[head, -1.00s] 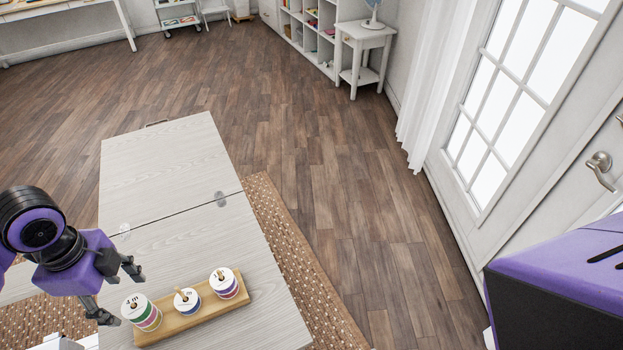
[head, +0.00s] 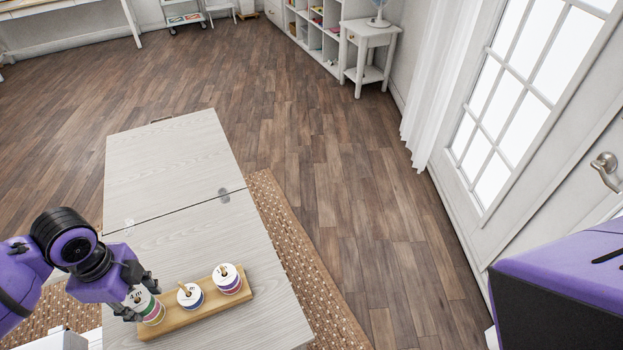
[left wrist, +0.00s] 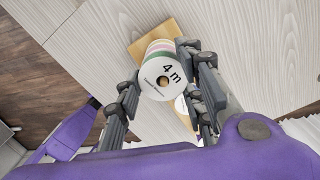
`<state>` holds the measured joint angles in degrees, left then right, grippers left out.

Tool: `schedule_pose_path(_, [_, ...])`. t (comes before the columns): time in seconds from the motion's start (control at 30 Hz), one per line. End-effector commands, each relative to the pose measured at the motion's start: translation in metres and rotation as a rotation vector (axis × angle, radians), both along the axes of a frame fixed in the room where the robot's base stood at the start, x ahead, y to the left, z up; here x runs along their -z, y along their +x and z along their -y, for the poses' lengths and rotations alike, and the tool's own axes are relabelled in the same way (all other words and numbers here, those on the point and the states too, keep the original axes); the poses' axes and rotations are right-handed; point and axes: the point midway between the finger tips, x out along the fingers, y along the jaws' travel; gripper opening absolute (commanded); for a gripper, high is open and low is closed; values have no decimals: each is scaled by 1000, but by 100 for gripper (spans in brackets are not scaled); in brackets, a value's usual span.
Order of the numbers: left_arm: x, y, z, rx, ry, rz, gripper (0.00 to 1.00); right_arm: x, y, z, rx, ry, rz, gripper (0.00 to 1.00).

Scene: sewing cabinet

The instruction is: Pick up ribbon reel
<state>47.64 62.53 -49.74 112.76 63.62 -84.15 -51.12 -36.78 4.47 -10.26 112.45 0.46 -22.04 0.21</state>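Ribbon reels stand in a row on a wooden holder (head: 205,310) on the pale table. The left reel (head: 152,307), with green and pink bands, is partly behind my left gripper (head: 141,300). In the left wrist view this reel (left wrist: 160,78), marked "4 m", lies between the parted fingers of my gripper (left wrist: 163,88). I cannot tell whether the fingers touch it. The middle reel (head: 190,296) and the right reel (head: 229,279), with a purple band, stand on pegs. My right gripper is not in view.
The pale folding table (head: 175,165) is clear behind the holder. A woven rug (head: 300,265) lies under it. A white door (head: 520,110) is at the right, and a white shelf (head: 320,30) stands at the back.

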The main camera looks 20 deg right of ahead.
Motion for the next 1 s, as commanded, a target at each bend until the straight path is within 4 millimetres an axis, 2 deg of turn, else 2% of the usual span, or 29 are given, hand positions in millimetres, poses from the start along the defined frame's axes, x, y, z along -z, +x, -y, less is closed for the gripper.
schedule_pose_path(0.37, [-4,0,0,0,0,1,16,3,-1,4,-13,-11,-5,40])
schedule_pose_path(0.47, [-12,1,0,-1,0,2,16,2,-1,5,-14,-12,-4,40])
schedule_pose_path(0.6, [-32,1,0,0,0,3,16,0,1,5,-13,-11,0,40])
schedule_pose_path(0.87, [-76,0,39,5,-3,4,16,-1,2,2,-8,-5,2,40])
schedule_pose_path(0.93, [-91,0,52,5,-5,5,16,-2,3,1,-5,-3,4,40])
schedule_pose_path(1.0, [-98,-1,69,6,-6,1,16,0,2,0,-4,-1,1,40])
